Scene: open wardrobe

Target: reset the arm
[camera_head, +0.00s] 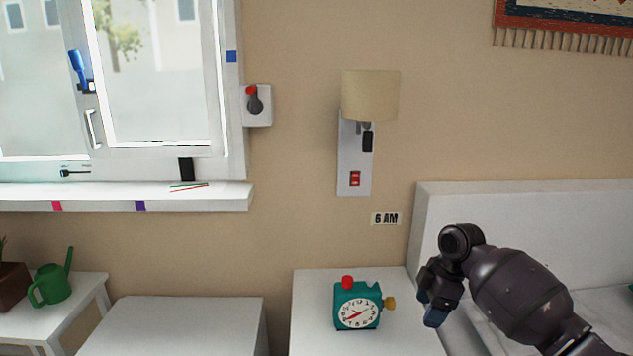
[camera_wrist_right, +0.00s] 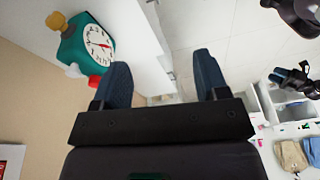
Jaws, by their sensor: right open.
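My right arm comes in from the lower right in the head view. Its gripper (camera_head: 436,306) is in the air to the right of the teal alarm clock (camera_head: 357,304), apart from it. In the right wrist view the two dark blue fingers (camera_wrist_right: 162,72) are spread with nothing between them. The clock (camera_wrist_right: 90,45) shows there beyond the left finger, with its red button partly behind that finger. My left arm is not in the head view; dark jointed parts (camera_wrist_right: 287,80) at the wrist view's right edge may be its gripper, too small to read.
The clock stands on a white nightstand (camera_head: 310,320) beside a white headboard (camera_head: 465,200). A wall lamp (camera_head: 370,95) with a red switch (camera_head: 355,179) hangs above. At left are a window sill (camera_head: 110,195), a green watering can (camera_head: 52,285) and a white surface (camera_head: 175,325) that is clear.

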